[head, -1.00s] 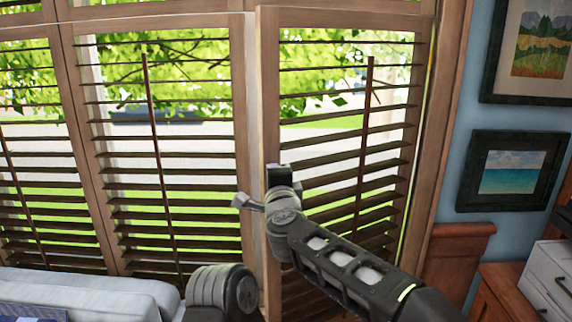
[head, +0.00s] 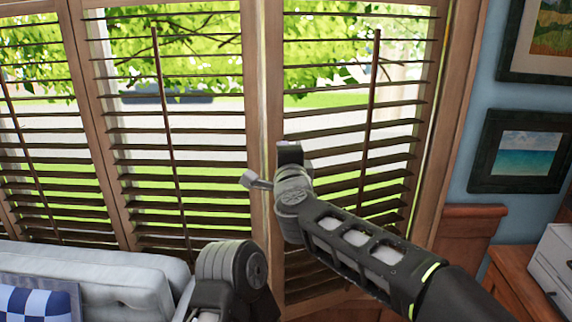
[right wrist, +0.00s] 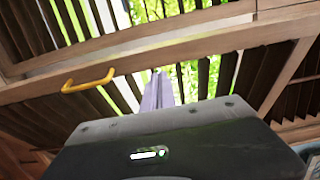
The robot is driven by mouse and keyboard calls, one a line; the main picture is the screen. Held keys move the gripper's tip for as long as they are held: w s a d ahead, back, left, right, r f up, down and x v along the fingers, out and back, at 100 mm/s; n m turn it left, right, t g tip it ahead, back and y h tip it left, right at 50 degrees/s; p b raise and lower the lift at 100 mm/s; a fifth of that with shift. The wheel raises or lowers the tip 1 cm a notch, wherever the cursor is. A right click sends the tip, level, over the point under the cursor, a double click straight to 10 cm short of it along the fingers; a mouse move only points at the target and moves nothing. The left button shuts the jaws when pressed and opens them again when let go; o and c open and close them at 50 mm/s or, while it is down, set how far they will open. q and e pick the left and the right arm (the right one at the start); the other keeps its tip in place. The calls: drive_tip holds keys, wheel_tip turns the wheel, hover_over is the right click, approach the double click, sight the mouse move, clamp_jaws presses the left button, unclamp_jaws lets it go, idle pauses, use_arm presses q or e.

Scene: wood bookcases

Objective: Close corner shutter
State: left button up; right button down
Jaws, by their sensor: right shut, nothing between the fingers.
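The corner shutter (head: 345,170) is the right-hand wooden panel with dark slats and a tilt rod, beside the blue wall. Its left stile stands close along the neighbouring wooden post (head: 257,120), with only a thin bright line between them. My right gripper (head: 248,180) is shut and empty, in front of this seam; I cannot tell whether it touches. In the right wrist view its narrow grey fingers (right wrist: 158,85) point toward the wooden frame. A yellow handle (right wrist: 88,80) sits on a wooden rail to their left there. My left gripper is not in view.
Other slatted shutters (head: 165,150) stand to the left. A grey sofa (head: 110,280) with a blue checked cushion (head: 35,305) is at lower left. A wooden cabinet (head: 520,275) and framed pictures (head: 525,150) are at the right.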

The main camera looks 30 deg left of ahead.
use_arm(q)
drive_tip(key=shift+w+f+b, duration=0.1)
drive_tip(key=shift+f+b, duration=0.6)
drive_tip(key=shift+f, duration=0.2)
use_arm(e)
drive_tip(key=v, duration=0.4)
drive_tip(key=shift+s+d, duration=0.2)
drive_tip(key=shift+s, duration=0.05)
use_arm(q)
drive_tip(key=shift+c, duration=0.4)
